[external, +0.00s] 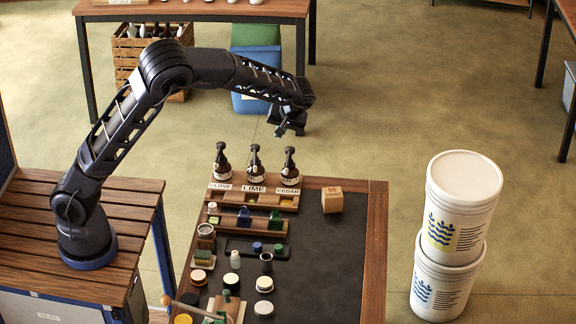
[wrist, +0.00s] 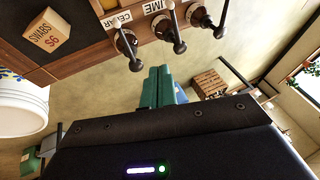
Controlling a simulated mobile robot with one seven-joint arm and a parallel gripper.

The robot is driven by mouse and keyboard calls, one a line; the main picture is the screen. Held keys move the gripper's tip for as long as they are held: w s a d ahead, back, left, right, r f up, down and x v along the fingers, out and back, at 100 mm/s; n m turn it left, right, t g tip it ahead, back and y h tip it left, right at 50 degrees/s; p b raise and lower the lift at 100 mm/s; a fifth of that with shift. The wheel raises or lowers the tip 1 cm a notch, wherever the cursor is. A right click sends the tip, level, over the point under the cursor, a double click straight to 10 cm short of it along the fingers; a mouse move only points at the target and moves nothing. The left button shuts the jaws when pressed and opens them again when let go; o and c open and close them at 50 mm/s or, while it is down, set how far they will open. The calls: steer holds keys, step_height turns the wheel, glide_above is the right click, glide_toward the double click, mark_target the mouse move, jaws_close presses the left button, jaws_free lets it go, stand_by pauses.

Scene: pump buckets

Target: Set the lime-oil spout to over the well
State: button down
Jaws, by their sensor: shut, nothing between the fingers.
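The lime pump bottle (external: 255,166) is the middle of three dark bottles with black pump heads, standing upright at the back of a wooden rack behind a LIME label (external: 254,189). In the wrist view its black pump (wrist: 176,30) shows at the top, between the other two. In the external view I cannot tell exactly where its spout points. A recess in the rack (external: 253,198) lies in front of the label; whether the spout is over it is unclear. My gripper (external: 290,131) is shut and empty, in the air behind and above the cedar bottle, touching nothing.
The clove bottle (external: 222,164) stands left of lime, the cedar bottle (external: 289,170) right, both close. A SWABS box (external: 332,200) sits right of the rack. Jars and small bottles crowd the table's left front; the dark mat (external: 325,255) is mostly clear. White buckets (external: 463,195) stand stacked at right.

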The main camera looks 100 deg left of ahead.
step_height(320, 180, up, 2)
steer(key=s+n+t, duration=0.1)
steer(key=s, duration=0.2)
glide_toward(255, 161)
steer(key=a+x, duration=0.1)
steer(key=x, duration=0.6)
steer(key=shift+w+a+r+h, duration=0.15)
steer(key=shift+w+r+h, duration=0.1)
steer(key=shift+h, duration=0.15)
